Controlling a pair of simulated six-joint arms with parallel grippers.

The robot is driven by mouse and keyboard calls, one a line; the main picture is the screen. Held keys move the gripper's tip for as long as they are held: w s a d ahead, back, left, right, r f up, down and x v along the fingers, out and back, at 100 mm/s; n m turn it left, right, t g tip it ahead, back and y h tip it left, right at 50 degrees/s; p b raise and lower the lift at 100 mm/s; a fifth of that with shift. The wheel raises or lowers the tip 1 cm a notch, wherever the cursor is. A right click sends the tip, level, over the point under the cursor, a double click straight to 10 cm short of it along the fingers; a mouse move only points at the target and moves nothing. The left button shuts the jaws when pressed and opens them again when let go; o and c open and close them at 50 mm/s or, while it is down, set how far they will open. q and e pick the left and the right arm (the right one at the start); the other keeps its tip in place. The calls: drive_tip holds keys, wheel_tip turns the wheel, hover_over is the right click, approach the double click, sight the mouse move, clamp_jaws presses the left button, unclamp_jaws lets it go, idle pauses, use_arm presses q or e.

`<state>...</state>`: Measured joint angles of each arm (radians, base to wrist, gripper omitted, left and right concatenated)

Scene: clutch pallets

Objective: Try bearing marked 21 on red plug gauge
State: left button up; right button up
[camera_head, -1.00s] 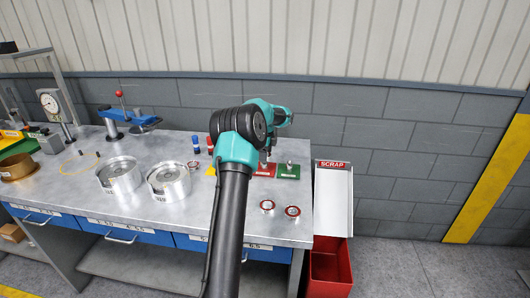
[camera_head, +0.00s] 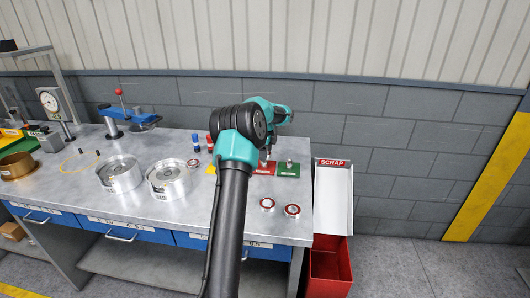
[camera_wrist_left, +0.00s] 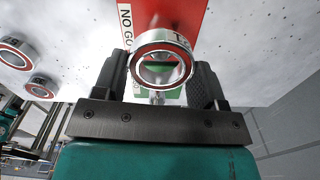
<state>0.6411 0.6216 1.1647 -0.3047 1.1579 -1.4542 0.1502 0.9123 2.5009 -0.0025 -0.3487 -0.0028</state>
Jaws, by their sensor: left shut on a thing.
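My left gripper (camera_head: 267,152) is at the red plate (camera_head: 264,169), mostly hidden behind its own arm in the head view. In the left wrist view its fingers (camera_wrist_left: 160,66) are shut on a steel bearing (camera_wrist_left: 163,38) with a red inner ring. The bearing is in front of the red plate (camera_wrist_left: 182,14), which is marked NO GO. The red gauge's plug is not clearly visible, and I cannot tell whether the bearing is around it. The bearing's number is not readable. The green plate (camera_head: 289,175) with its metal plug (camera_head: 289,163) is just right. My right gripper is not in view.
Two red-ringed bearings (camera_head: 267,204) (camera_head: 292,210) lie near the bench front; another small bearing (camera_head: 193,163) is left of my arm. A white SCRAP chute (camera_head: 332,205) and red bin (camera_head: 330,268) are at the right.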

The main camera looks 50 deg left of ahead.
use_arm(q)
drive_tip(key=shift+f, duration=0.35)
idle(0.7)
drive_tip(key=o, duration=1.3)
idle(0.3)
wheel_tip(320, 180, up, 9)
idle(1.3)
idle(0.3)
